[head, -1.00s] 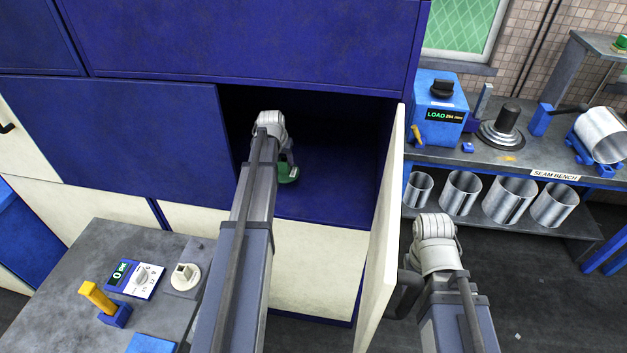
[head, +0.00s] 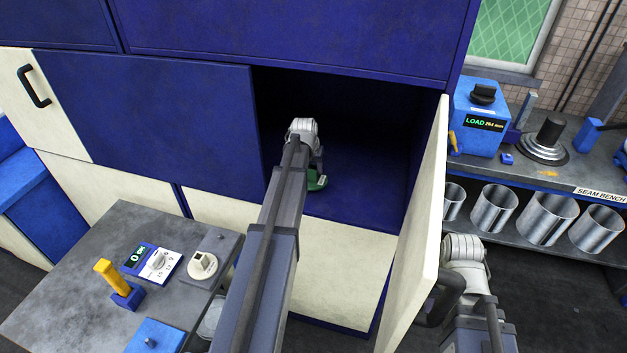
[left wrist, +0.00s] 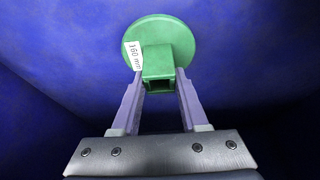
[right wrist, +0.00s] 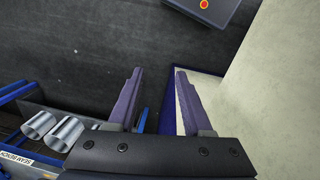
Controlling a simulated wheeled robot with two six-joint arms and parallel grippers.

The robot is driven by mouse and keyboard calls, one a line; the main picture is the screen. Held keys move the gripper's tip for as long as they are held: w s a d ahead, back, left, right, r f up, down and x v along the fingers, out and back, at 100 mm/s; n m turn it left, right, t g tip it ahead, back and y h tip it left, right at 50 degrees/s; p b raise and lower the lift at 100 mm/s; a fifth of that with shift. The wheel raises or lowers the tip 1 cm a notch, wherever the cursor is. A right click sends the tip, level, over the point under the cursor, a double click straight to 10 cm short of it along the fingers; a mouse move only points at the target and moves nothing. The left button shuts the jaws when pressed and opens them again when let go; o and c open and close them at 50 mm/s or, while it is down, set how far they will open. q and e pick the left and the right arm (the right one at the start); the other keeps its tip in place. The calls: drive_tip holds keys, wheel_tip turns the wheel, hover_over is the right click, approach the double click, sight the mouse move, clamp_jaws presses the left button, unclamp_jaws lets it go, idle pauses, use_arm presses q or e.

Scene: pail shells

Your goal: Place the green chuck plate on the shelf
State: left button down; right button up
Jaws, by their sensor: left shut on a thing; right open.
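The green chuck plate (left wrist: 160,42) shows in the left wrist view as a round disc with a square socket block and a white "160 mm" label. My left gripper (left wrist: 159,85) is shut on that block. In the head view the green plate (head: 316,181) is partly hidden by my left arm, inside the open blue cabinet, close above the shelf (head: 365,195). I cannot tell whether it touches the shelf. My right gripper (right wrist: 158,85) is open and empty, beside the open cream cabinet door.
The cream door (head: 424,220) stands open to the right of the opening. A blue panel (head: 150,120) closes the left side. A grey table (head: 75,275) is at lower left. The seam bench (head: 572,178) with metal cylinders (head: 548,217) is at right.

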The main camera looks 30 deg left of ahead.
sight(312, 172)
use_arm(q)
drive_tip(key=shift+f+b, duration=1.8)
drive_tip(key=shift+f, duration=0.1)
drive_tip(key=shift+f, duration=0.15)
drive_tip(key=shift+c, duration=2.1)
unclamp_jaws()
drive_tip(key=shift+r, duration=0.2)
drive_tip(key=p+v, duration=1.1)
drive_tip(key=v, duration=0.1)
drive_tip(key=shift+s, duration=0.15)
